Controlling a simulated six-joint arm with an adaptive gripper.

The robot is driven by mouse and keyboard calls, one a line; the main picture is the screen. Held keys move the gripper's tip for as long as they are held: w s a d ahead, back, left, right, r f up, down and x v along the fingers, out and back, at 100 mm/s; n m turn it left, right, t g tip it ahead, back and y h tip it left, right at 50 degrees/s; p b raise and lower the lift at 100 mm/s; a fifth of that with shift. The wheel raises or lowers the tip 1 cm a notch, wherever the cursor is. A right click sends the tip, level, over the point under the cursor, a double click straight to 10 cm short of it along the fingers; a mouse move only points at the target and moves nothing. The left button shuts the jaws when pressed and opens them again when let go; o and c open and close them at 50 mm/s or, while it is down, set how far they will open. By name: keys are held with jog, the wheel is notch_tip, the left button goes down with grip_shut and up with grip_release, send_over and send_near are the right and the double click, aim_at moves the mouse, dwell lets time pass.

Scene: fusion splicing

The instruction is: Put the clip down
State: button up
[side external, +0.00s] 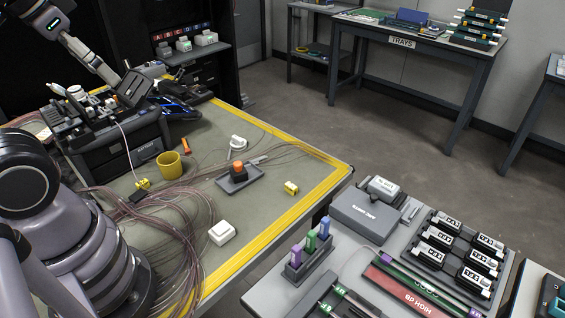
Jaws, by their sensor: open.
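A small yellow clip (291,187) lies on the green-grey work mat near its right side, apart from other things. Another yellow piece (142,184) sits by a small black block at the left, where a pale cable comes down. My gripper (116,80) is at the upper left, beside the raised dark lid of the black splicing machine (118,145). It is far from the yellow clip on the right. Its fingertips are small and hard to make out against the machine. I see nothing held in it.
Loose fibre loops (160,230) spread over the mat's left half. A yellow cup (169,164), a grey block with an orange button (238,173) and a white box (222,233) stand on the mat. A grey side table (262,298) holds labelled parts.

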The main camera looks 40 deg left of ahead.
jog(key=w+a+f+m+g+y, duration=0.4)
jog(key=a+f+g+y, duration=0.1)
jog(key=f, duration=0.4)
jog(key=w+a+f+m+g+y, duration=0.4)
jog(key=f+y, duration=0.1)
jog(key=f, duration=0.5)
jog(key=m+t+y, duration=0.3)
jog(key=m+y, duration=0.1)
jog(key=m, duration=0.6)
send_near(141, 181)
jog(key=v, duration=0.4)
jog(key=shift+s+a+r, duration=0.1)
jog(key=shift+r, duration=0.1)
jog(key=shift+s+a+f+t, duration=0.1)
jog(key=shift+a+f+t, duration=0.1)
jog(key=shift+f+t, duration=0.1)
jog(key=shift+h, duration=0.3)
jog(key=x, duration=0.7)
jog(key=shift+a, duration=0.4)
jog(key=shift+x, duration=2.85)
jog(key=shift+s+a+r, duration=0.1)
jog(key=shift+r, duration=0.1)
jog(key=c, duration=0.9)
